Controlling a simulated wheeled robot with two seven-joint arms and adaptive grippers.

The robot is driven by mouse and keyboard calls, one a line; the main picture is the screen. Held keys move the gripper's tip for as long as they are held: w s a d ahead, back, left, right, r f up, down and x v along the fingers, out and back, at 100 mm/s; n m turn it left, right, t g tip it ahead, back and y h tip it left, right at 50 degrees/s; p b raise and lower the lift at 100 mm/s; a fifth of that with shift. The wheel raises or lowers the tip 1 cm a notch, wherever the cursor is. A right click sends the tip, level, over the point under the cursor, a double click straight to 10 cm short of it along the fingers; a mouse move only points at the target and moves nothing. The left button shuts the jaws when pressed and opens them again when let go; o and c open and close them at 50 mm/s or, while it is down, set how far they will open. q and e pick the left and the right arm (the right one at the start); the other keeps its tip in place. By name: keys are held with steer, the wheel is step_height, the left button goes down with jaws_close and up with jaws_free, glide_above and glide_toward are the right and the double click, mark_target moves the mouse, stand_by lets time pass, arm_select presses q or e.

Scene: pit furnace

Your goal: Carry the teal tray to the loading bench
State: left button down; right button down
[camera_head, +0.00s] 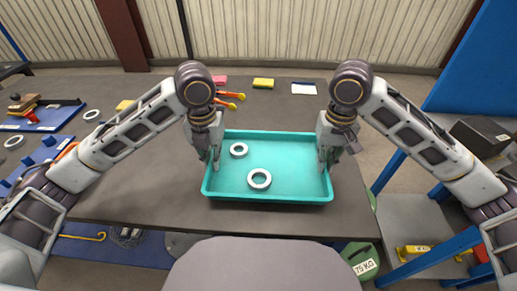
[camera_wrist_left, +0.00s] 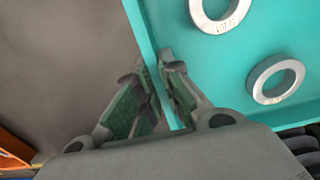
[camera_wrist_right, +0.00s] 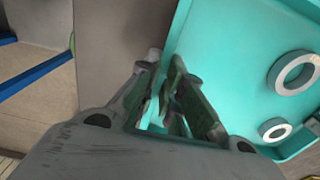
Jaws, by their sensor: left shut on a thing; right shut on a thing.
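The teal tray (camera_head: 300,180) is in the middle of the head view, over the dark bench top near its front edge. I cannot tell whether it rests on the bench or hangs just above it. Two pale rings, one ring (camera_head: 239,150) and another ring (camera_head: 260,179), lie inside it. My left gripper (camera_head: 214,165) is shut on the tray's left wall, which runs between its fingers in the left wrist view (camera_wrist_left: 160,85). My right gripper (camera_head: 326,160) is shut on the tray's right wall, also seen in the right wrist view (camera_wrist_right: 168,95).
The dark bench (camera_head: 140,190) holds a yellow block (camera_head: 263,83), a pink block (camera_head: 219,80), orange-handled tools (camera_head: 229,99) and a dark-edged white card (camera_head: 304,88) behind the tray. A blue board with tools (camera_head: 45,120) is at left. A blue-framed stand (camera_head: 405,215) is at right.

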arm_select(q)
steer(key=shift+s+d+f+b, duration=0.1)
steer(key=shift+d+f+b, duration=0.15)
steer(key=shift+f+b, duration=0.4)
arm_select(e)
steer(key=shift+s+a+f, duration=0.1)
steer(key=shift+a+f, duration=0.2)
steer(key=shift+f, duration=0.3)
arm_select(q)
steer(key=c, duration=1.7)
jaws_free()
arm_select(e)
steer(key=c, duration=1.7)
jaws_free()
arm_select(q)
steer(key=shift+o, duration=0.7)
steer(key=shift+a, duration=0.1)
arm_select(e)
steer(key=shift+o, duration=0.7)
steer(key=shift+d, duration=0.15)
arm_select(q)
steer(key=shift+a+r, duration=0.1)
step_height(320, 180, up, 12)
arm_select(e)
steer(key=shift+d, duration=0.1)
steer(key=shift+r, duration=0.1)
step_height(320, 180, up, 12)
